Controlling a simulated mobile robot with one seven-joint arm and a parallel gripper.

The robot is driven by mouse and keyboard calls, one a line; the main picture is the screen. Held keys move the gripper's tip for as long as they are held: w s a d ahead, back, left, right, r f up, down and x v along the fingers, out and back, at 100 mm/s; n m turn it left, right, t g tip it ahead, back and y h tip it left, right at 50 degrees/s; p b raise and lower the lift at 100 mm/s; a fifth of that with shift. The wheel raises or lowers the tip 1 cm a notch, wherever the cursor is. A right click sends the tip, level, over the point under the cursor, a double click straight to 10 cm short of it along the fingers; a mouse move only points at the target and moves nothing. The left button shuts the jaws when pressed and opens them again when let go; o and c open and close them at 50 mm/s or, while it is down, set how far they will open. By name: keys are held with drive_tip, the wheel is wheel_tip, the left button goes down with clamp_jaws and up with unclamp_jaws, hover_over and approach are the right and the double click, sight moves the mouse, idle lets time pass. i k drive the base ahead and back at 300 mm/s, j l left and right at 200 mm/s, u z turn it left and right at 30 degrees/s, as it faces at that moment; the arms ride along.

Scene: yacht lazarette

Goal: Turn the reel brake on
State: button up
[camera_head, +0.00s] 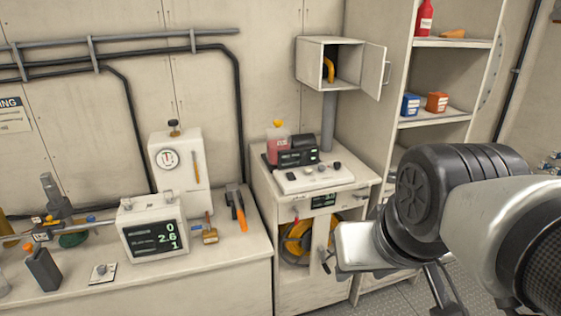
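An orange reel (296,241) sits inside the open front of the white cabinet (262,200) in the middle. A small red-tipped knob or lever (296,212) is on the cabinet front above the reel. I cannot tell for sure which part is the reel brake, or its setting. My gripper (330,254) reaches in from the right, in front of the cabinet's right side and beside the reel. Its dark fingertips are small and seen against the dark opening, so I cannot tell whether they are open, shut or touching anything. My arm hides the cabinet's lower right part.
A control panel (313,177) with knobs tops the cabinet. A small wall box (312,62) has its door open. Shelves (455,43) stand at right behind my arm. The left bench (203,257) holds a display unit (154,225), a gauge box (190,143) and tools.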

sight(296, 217)
drive_tip(key=k+l, duration=0.2)
drive_tip(key=k, duration=0.25)
drive_tip(key=i+j, duration=0.2)
drive_tip(key=i, duration=0.3)
drive_tip(key=i+j+z, duration=0.1)
drive_tip(key=i, duration=0.4)
drive_tip(key=i+z, duration=0.15)
drive_tip(key=i+j+u, duration=0.15)
drive_tip(key=k+j, duration=0.05)
drive_tip(key=j, duration=0.05)
